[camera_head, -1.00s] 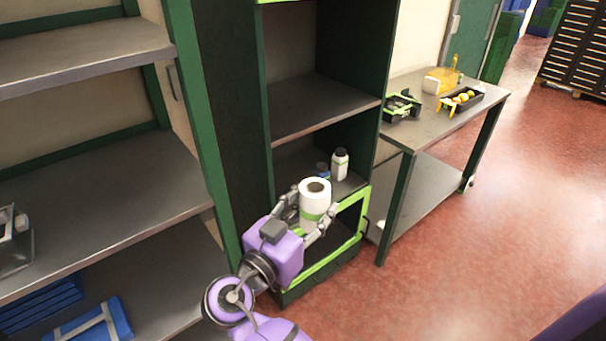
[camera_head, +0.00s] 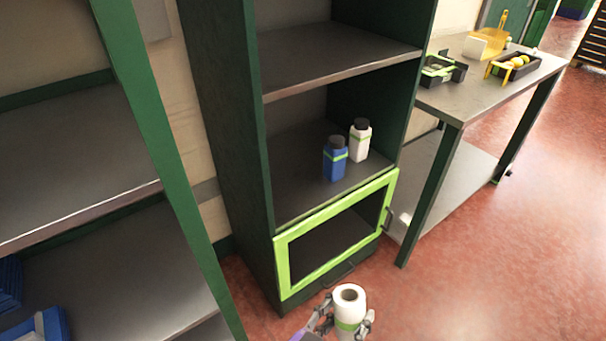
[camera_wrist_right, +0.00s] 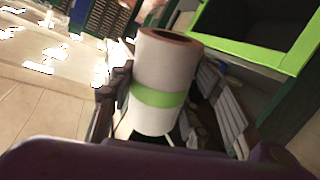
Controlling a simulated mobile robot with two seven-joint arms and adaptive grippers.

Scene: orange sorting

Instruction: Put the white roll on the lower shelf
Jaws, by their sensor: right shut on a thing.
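The white roll (camera_head: 349,300) is upright, with a green band around it, at the bottom of the head view. My right gripper (camera_head: 345,325) is shut on it, one finger on each side. In the right wrist view the roll (camera_wrist_right: 163,75) stands between the fingers of my right gripper (camera_wrist_right: 165,105). The roll is in front of the dark green cabinet, apart from it. The cabinet's lower shelf (camera_head: 300,195) lies above the green-framed compartment and holds two bottles. My left gripper is not in view.
A blue bottle (camera_head: 334,160) and a white bottle (camera_head: 359,140) stand toward the shelf's right side; its left part is bare. The upper shelf (camera_head: 325,58) is empty. A green frame (camera_head: 283,260) edges the compartment below. A metal table (camera_head: 470,95) stands to the right.

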